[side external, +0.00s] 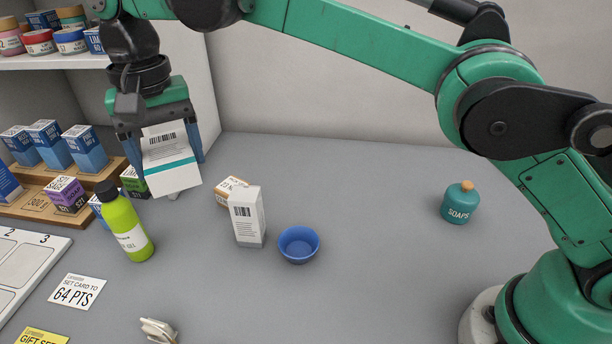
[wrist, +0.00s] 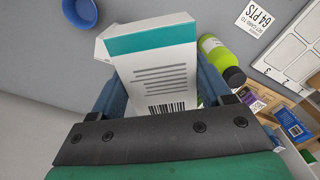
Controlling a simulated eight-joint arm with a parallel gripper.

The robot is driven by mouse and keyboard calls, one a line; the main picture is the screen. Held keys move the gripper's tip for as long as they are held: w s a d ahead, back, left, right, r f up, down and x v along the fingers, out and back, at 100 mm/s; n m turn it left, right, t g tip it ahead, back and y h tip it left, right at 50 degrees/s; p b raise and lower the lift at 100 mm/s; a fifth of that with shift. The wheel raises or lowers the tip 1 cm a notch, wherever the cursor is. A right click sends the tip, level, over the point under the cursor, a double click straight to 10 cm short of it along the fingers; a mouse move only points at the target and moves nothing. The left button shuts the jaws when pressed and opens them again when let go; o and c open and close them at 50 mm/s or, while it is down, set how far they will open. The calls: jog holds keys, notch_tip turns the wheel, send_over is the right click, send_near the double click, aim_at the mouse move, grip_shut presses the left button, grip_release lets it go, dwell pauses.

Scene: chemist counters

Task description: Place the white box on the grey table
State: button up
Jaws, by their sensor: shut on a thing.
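My gripper (side external: 158,135) is shut on a white box (side external: 172,172) with a teal stripe and a barcode. The box is held tilted, up in the air at the left, in front of the shelf unit. In the wrist view the white box (wrist: 155,65) sits between the two blue fingers of my gripper (wrist: 160,95), its printed face toward the camera. The grey table (side external: 370,270) lies below it. A second white box (side external: 247,217) with a barcode stands upright on the table, right of the held box.
A blue bowl (side external: 299,244), a lime-green bottle (side external: 126,225), a small brown-and-white box (side external: 230,190) and a teal soap jar (side external: 460,202) stand on the table. Wooden stands with several boxes are at the left. The table between bowl and jar is clear.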

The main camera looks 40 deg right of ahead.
aim_at(208, 261)
notch_tip(208, 261, down, 18)
jog(key=shift+s+r, duration=0.1)
dwell(0.5)
jog(key=shift+f, duration=0.25)
jog(key=o, duration=1.3)
jog(key=shift+o, duration=0.2)
